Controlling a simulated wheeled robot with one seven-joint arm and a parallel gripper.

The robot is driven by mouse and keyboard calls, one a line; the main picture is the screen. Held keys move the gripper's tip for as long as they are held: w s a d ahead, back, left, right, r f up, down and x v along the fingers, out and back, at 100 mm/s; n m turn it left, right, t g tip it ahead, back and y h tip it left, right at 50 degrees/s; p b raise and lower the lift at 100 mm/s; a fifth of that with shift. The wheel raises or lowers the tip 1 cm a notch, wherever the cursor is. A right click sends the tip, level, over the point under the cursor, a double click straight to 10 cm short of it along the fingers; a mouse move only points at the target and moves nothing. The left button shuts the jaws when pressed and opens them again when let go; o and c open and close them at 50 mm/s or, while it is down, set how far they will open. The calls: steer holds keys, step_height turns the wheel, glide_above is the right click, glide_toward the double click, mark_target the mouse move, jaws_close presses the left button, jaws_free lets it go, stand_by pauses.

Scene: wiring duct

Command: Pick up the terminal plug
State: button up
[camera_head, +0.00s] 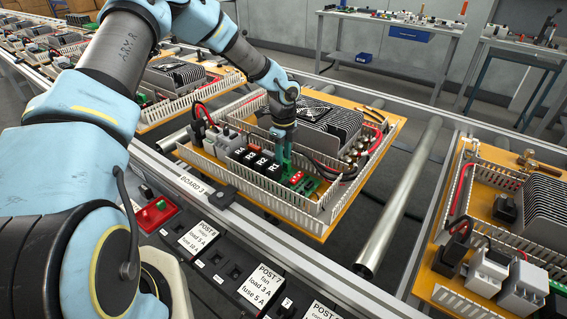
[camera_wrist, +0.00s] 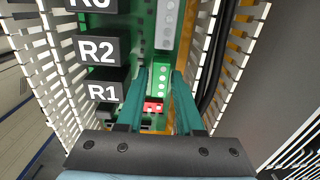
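A green block with pale round spots, which looks like the terminal plug (camera_wrist: 161,78), shows between my gripper's two teal fingers in the wrist view. My gripper (camera_wrist: 161,72) points down at the board, one finger on each side of the block. The fingers are apart, with narrow gaps seeming to show beside the block. In the head view my gripper (camera_head: 284,160) is low over the middle board, just right of the black relays, and hides what lies between its fingertips. A small red part (camera_wrist: 153,107) sits nearer the wrist than the green block.
Black relays R1 (camera_wrist: 104,92) and R2 (camera_wrist: 98,51) stand close left of the fingers. Slotted white duct walls (camera_head: 262,208) enclose the board. A finned heat sink (camera_head: 333,122) stands behind my gripper, with dark cables to the right. A roller (camera_head: 398,198) lies right of the board.

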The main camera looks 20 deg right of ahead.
jaws_close()
step_height(320, 180, up, 10)
steer(key=b, duration=0.2)
steer(key=shift+b, duration=0.3)
steer(key=shift+r, duration=0.2)
stand_by(0.4)
steer(key=shift+r+p, duration=1.75)
steer(key=shift+p, duration=0.1)
